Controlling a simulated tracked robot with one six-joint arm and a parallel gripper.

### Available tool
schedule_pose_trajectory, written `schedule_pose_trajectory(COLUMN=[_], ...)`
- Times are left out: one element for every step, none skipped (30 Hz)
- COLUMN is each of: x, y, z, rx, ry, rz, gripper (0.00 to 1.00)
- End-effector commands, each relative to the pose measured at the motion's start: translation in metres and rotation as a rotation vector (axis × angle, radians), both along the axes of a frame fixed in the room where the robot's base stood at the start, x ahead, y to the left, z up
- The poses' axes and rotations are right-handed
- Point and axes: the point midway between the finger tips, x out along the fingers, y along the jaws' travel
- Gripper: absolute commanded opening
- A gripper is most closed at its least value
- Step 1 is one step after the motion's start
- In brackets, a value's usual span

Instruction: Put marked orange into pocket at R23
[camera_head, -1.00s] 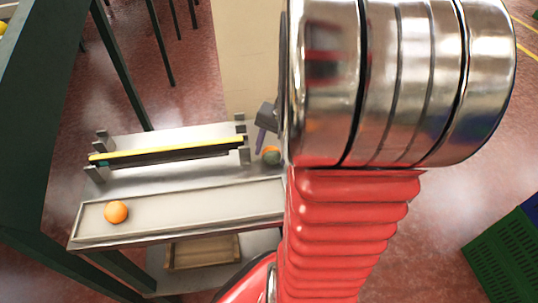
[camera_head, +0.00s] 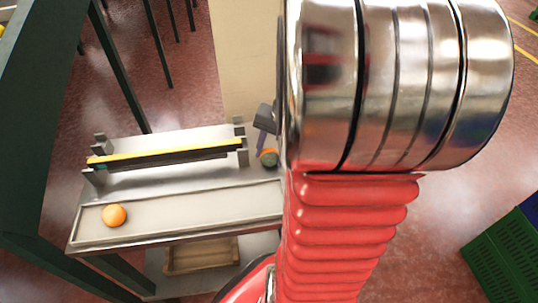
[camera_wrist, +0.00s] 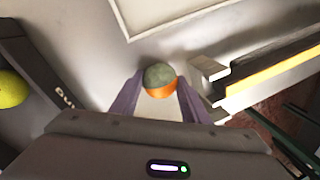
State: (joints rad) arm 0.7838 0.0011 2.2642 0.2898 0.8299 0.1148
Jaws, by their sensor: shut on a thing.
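The marked orange (camera_wrist: 161,82) is orange with a large grey-green patch that faces the wrist camera. My gripper (camera_wrist: 160,92) is shut on it, with one purple finger on each side. In the head view the marked orange (camera_head: 268,159) shows at the right end of the metal bench, close to the bench top. I cannot tell whether it touches the surface. My gripper (camera_head: 262,138) is partly hidden there by my arm. No pocket or R23 label can be made out in either view.
A plain orange (camera_head: 114,215) lies in the shallow tray (camera_head: 190,207) at its left end. A yellow-edged rail (camera_head: 165,149) runs along the bench just left of my gripper. A yellow-green fruit (camera_wrist: 12,89) is at the left in the wrist view. Green crates (camera_head: 505,255) stand at the right.

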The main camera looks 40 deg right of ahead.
Motion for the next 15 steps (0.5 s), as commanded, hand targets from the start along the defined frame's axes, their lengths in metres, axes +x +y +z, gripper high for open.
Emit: schedule_pose_trajectory(x=[0.0, 0.001, 0.001, 0.001, 0.001, 0.001, 0.001, 0.001, 0.001, 0.001, 0.001, 0.001, 0.001, 0.001, 0.001], y=[0.0, -0.001, -0.001, -0.001, -0.001, -0.001, -0.001, -0.001, -0.001, -0.001, -0.001, -0.001, -0.001, -0.001, -0.001], z=[0.003, 0.005, 0.009, 0.012, 0.016, 0.022, 0.027, 0.032, 0.039, 0.044, 0.05, 0.057, 0.063, 0.068, 0.074], rx=[-0.001, -0.002, -0.003, -0.003, -0.003, -0.004, -0.004, -0.004, -0.004, -0.005, -0.004, -0.004, -0.004, -0.005, -0.003], ry=[-0.002, -0.002, -0.003, -0.003, -0.003, -0.003, -0.003, -0.004, -0.004, -0.005, -0.004, -0.005, -0.003, -0.005, -0.003], rz=[0.001, 0.0, 0.0, 0.0, 0.0, 0.0, 0.0, 0.0, 0.001, 0.001, 0.0, 0.0, 0.001, 0.001, 0.001], gripper=[0.14, 0.14, 0.14, 0.14, 0.14, 0.14, 0.14, 0.14, 0.14, 0.14, 0.14, 0.14, 0.14, 0.14, 0.14])
